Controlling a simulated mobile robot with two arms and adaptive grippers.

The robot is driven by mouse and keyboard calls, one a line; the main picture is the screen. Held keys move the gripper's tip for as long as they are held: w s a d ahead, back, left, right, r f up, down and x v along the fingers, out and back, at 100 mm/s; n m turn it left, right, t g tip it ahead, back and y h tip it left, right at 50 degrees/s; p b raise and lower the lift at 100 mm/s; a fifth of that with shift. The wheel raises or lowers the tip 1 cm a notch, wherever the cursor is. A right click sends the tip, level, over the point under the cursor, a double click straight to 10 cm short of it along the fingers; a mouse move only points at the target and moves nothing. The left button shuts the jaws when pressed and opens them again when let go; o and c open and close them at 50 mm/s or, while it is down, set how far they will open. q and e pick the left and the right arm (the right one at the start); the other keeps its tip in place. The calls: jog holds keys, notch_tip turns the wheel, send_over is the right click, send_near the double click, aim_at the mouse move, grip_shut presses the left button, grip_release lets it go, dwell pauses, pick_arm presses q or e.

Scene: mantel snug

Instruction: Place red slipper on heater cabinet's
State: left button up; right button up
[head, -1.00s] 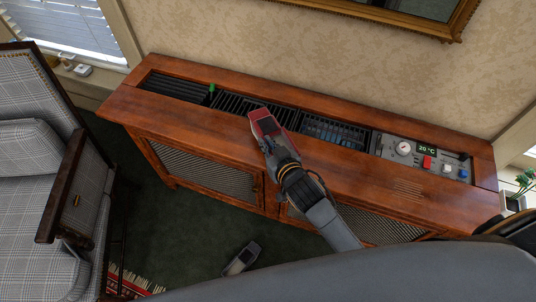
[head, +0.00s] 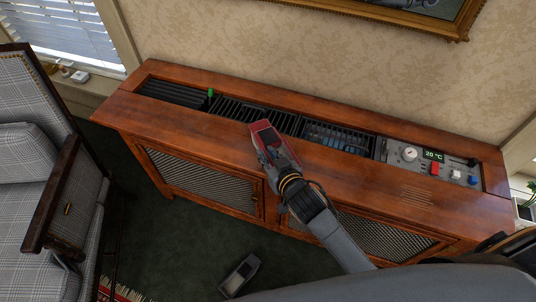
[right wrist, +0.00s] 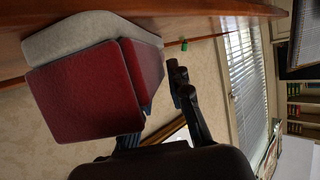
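The red slipper (head: 265,135), with a pale grey sole, is at the tips of my right gripper (head: 272,150) in the head view, over the front part of the wooden heater cabinet's top (head: 200,128). My right gripper looks shut on it. In the right wrist view the slipper (right wrist: 85,92) fills the left side, its sole towards the wood; a dark finger (right wrist: 185,100) shows at its right. Whether the sole touches the wood is not clear. The cabinet top has dark grilles (head: 255,113) and a control panel (head: 430,163) reading 20 °C. My left gripper is not in view.
A green knob (head: 210,93) stands up between grilles at the cabinet's back left. A plaid armchair (head: 30,160) is at the left. A grey slipper-like object (head: 240,274) lies on the dark green floor. The front wooden strip left of the slipper is clear.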

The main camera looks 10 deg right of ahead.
jog(key=shift+r, duration=0.1)
jog(key=shift+s+r, duration=0.1)
jog(key=shift+s, duration=0.1)
jog(key=v, duration=1.1)
jog(key=shift+s+d+r, duration=0.1)
jog(key=shift+s+d, duration=0.05)
jog(key=shift+s, duration=0.1)
